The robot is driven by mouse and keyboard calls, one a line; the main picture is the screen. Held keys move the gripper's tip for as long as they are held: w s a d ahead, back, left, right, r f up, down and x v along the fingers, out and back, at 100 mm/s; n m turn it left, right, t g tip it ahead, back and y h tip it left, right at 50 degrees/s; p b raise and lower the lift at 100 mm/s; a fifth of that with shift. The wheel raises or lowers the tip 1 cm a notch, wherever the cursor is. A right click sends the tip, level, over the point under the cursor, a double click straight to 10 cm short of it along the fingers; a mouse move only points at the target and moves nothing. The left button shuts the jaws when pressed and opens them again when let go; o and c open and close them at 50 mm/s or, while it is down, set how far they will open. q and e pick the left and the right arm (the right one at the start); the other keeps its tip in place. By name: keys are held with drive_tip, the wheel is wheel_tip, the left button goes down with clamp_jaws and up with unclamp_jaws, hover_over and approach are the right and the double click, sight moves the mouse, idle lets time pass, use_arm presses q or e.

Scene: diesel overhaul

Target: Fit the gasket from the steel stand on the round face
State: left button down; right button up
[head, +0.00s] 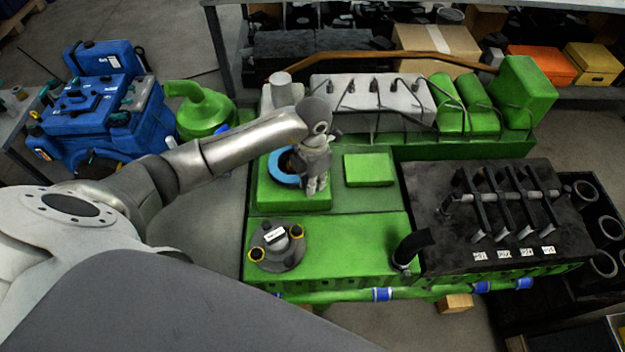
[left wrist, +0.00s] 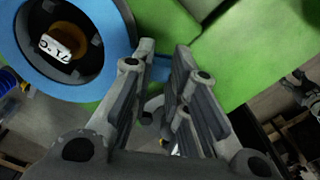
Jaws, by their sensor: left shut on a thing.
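The gasket, a flat blue ring (head: 283,168), shows at the left block of the green engine (head: 292,201), around a dark round opening. In the left wrist view the blue ring (left wrist: 95,92) fills the upper left, around a dark round part with a brown centre and a white label (left wrist: 55,46). My left gripper (head: 317,188) points down at the ring's right side. Its fingers (left wrist: 164,48) are close together and shut on the ring's edge; the contact is mostly hidden. I cannot tell whether the ring touches the face beneath. My right gripper is out of view.
A round grey plate with a labelled post and yellow-ringed pegs (head: 277,246) sits on the green surface in front. A raised green pad (head: 369,169) lies right of the gripper. A black block with rods (head: 500,210) stands further right. A blue engine (head: 100,105) is at left.

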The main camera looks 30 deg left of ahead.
use_arm(q)
drive_tip(key=shift+f+b, duration=0.8)
drive_tip(key=shift+f, duration=0.15)
idle(0.4)
idle(0.5)
drive_tip(key=c, duration=1.3)
unclamp_jaws()
drive_tip(key=shift+r, duration=0.1)
wheel_tip(320, 180, up, 12)
drive_tip(key=shift+f, duration=0.1)
